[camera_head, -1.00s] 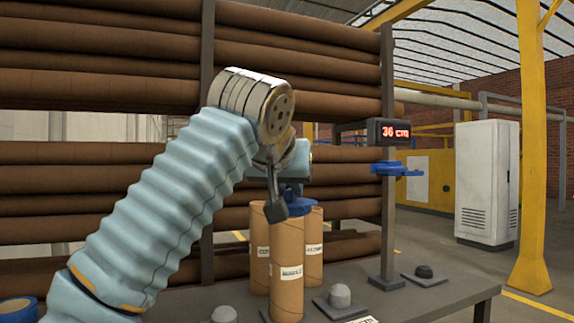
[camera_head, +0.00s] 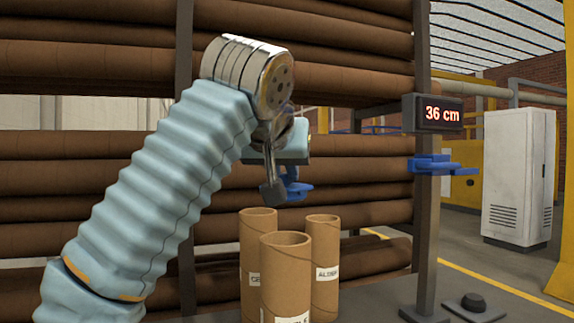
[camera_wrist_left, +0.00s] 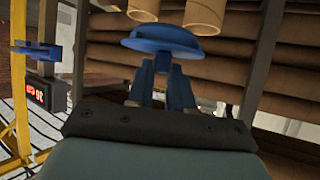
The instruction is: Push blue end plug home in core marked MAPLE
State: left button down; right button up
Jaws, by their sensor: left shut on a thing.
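My left gripper (camera_head: 284,182) is shut on the blue end plug (camera_head: 296,190), partly hidden by the wrist. The plug is above the cores, and a gap shows between it and the front core's rim. In the left wrist view the plug's wide disc (camera_wrist_left: 160,42) shows beyond the fingers (camera_wrist_left: 163,82), and parts of two cores lie beyond it. The front brown core (camera_head: 285,277) stands upright with an open mouth; its label is cut off, ending in "LE". Behind it stand a left core (camera_head: 254,245), label partly hidden, and a right core (camera_head: 324,250) marked ALDER. My right gripper is out of view.
A post at the right carries a display (camera_head: 438,113) reading 36 cm and a blue bracket (camera_head: 440,166). Long brown rolls (camera_head: 340,190) fill a rack behind.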

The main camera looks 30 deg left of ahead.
pick_arm(q)
jog(key=shift+s+f, duration=0.15)
jog(key=shift+f, duration=0.15)
notch_tip(320, 180, down, 5)
jog(key=b, duration=0.3)
jog(key=shift+f+b, duration=0.15)
jog(key=shift+b, duration=0.2)
jog(key=shift+f+b, duration=0.7)
jog(key=shift+f, duration=0.15)
jog(key=shift+s+r, duration=0.1)
jog(key=shift+d+f, duration=0.1)
jog(key=shift+f, duration=0.45)
dwell(1.0)
jog(key=shift+c, duration=1.9)
grip_release()
